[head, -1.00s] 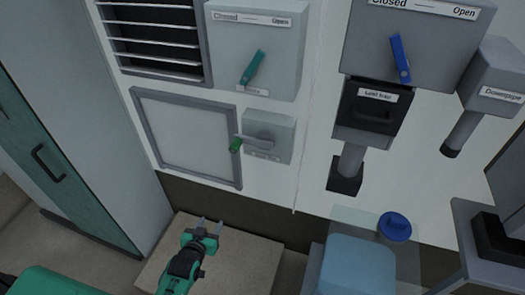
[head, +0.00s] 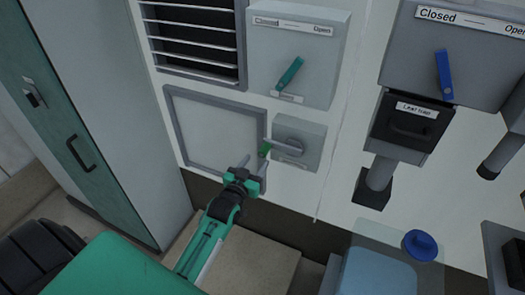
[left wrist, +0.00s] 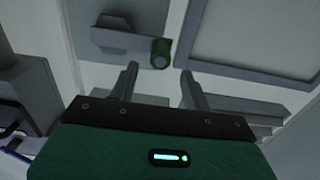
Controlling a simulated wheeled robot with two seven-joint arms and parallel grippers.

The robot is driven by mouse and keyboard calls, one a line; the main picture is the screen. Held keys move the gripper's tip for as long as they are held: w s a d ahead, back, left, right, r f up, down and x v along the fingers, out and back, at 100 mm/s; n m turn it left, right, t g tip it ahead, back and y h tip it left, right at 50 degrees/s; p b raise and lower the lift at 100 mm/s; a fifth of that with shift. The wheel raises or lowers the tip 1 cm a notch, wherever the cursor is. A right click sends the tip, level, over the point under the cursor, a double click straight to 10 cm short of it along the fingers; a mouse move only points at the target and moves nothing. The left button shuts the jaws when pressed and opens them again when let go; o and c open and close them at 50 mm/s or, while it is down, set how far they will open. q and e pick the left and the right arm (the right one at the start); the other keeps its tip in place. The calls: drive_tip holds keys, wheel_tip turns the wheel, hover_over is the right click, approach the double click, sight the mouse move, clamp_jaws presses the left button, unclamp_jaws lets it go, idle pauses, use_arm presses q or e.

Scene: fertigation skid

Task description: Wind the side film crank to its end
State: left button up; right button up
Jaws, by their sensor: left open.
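The side film crank (head: 288,147) is a grey arm on a grey wall box (head: 312,146), with a green knob (head: 265,149) at its left end. In the left wrist view the green knob (left wrist: 160,53) appears just beyond and between the fingertips. My left gripper (head: 253,163) is open and empty, close below and left of the knob in the head view. I cannot tell whether a finger touches it. The left gripper (left wrist: 157,75) also shows open in the left wrist view. My right gripper is not in view.
A framed panel (head: 177,123) is left of the crank. Above are a box with a teal lever (head: 290,72) and a louvre vent (head: 195,42). A box with a blue lever (head: 445,75) and a leaf trap (head: 408,125) stand right. A beige block (head: 262,262) lies below.

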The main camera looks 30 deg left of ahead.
sight(261, 154)
use_arm(q)
drive_tip(key=w, duration=0.6)
drive_tip(key=shift+a+p, duration=0.2)
drive_tip(key=shift+p, duration=0.2)
clamp_jaws()
